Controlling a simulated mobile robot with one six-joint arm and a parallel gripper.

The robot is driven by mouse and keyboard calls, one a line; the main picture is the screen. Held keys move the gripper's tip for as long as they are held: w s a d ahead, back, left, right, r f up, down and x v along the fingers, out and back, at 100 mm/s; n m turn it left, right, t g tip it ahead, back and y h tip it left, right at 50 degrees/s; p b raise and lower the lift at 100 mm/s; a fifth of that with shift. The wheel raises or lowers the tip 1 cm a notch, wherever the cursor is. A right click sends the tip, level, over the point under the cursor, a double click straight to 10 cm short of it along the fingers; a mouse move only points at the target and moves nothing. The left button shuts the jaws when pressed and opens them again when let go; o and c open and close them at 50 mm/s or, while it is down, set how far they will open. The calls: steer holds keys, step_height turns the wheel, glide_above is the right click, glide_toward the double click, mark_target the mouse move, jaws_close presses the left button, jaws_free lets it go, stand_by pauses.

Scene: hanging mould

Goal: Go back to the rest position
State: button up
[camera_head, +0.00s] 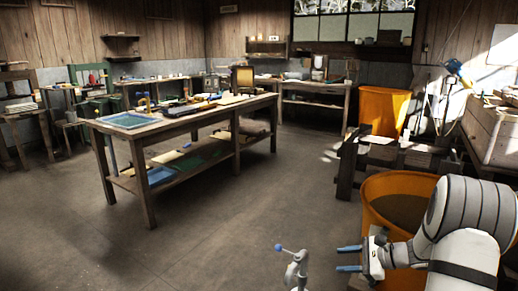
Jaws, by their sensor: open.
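My gripper (349,258) is at the lower right, at the end of my white and grey arm. Its two blue fingers point left and stand apart, with nothing between them. Just left of the fingers is a light grey upright fixture (297,270) with a lever ending in a blue ball (278,247). A gap shows between the fingertips and this fixture. The fixture's lower part is cut off by the frame. No hanging mould can be made out in this view.
An orange tub (376,192) stands right behind my gripper, partly hidden by my arm. Another orange bin (382,108) is farther back. A long wooden table (168,127) with tools and a blue tray (127,120) stands centre left. The floor (215,235) before it is clear.

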steer(key=s+a+r+n+g+h+p, duration=0.25)
steer(key=s+a+r+n+p, duration=0.2)
steer(key=s+a+r, duration=0.35)
steer(key=s+a+r+n+g+h+p, duration=0.2)
steer(key=s+a+r+n+g+p, duration=0.25)
steer(key=r, duration=0.65)
steer(key=s+d+r+n+t+h+p, duration=0.1)
steer(key=s+r+n+t+h+p, duration=0.2)
steer(key=s+r, duration=1.1)
steer(key=s+n+h+p, duration=0.1)
steer(key=n+h+p, duration=0.2)
steer(key=n+p, duration=0.3)
steer(key=shift+s+d+p, duration=0.25)
steer(key=shift+p, duration=0.85)
steer(key=shift+h, duration=0.25)
